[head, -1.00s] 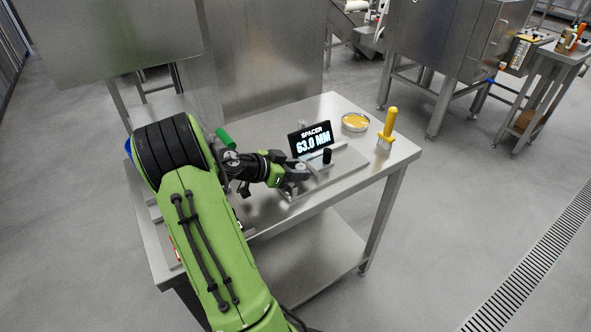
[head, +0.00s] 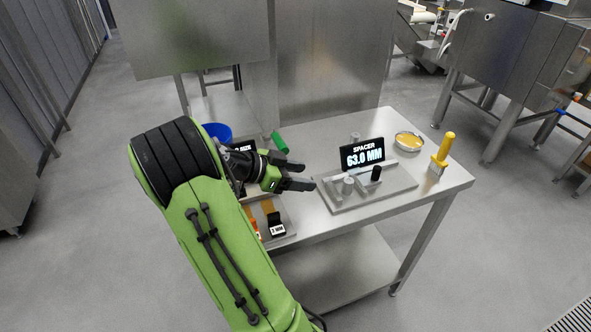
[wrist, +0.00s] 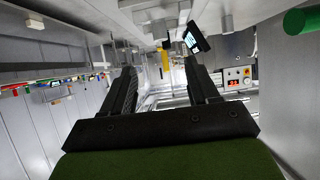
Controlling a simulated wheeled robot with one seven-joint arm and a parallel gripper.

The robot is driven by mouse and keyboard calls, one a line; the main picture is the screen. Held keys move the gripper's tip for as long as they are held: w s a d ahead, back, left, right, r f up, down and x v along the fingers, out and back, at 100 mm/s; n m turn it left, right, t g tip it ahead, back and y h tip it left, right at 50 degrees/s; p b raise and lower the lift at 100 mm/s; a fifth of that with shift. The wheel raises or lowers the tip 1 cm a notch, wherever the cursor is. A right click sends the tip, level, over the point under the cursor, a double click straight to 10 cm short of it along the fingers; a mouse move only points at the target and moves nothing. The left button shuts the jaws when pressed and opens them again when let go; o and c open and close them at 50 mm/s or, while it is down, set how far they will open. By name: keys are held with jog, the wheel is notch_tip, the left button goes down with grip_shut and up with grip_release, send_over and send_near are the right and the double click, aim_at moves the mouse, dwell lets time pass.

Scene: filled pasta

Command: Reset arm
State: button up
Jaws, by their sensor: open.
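My gripper (head: 302,175) is open and empty in the head view, held above the steel table (head: 440,190) just left of the spacer fixture. In the wrist view my gripper (wrist: 165,85) shows two dark fingers apart with nothing between them. My green arm reaches in from the lower left and is bent at the black-ringed joint.
The spacer fixture (head: 390,190) carries a "63.0 MM" display (head: 362,154). A dish with yellow contents (head: 408,141) and a yellow-handled brush (head: 442,152) stand to its right. A blue container (head: 217,131), a green cylinder (head: 280,142) and a tray (head: 286,214) are near my arm.

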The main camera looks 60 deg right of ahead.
jog(key=shift+w+a+r, duration=0.35)
jog(key=shift+w+a, duration=0.05)
jog(key=shift+a, duration=0.05)
jog(key=w+a+r+n+t+y+p, duration=0.2)
jog(key=a+r+n+t, duration=0.2)
jog(key=a+n, duration=0.3)
jog(key=w+a+r+n+t+y+p, duration=0.25)
jog(key=a+r+n+t, duration=0.2)
jog(key=a, duration=0.45)
jog(key=s+a+r+n+t+y+p, duration=0.1)
jog(key=s+a+r+n+t+y, duration=0.1)
jog(key=a+n, duration=0.5)
jog(key=s+a+r+n+t+y+p, duration=0.2)
jog(key=s+a+r+n+t, duration=0.1)
jog(key=a+n, duration=0.5)
jog(key=s+a, duration=0.1)
jog(key=a, duration=0.2)
jog(key=shift+s+y, duration=0.35)
jog(key=shift+s, duration=0.05)
jog(key=shift+w, duration=0.15)
jog(key=shift+c, duration=0.3)
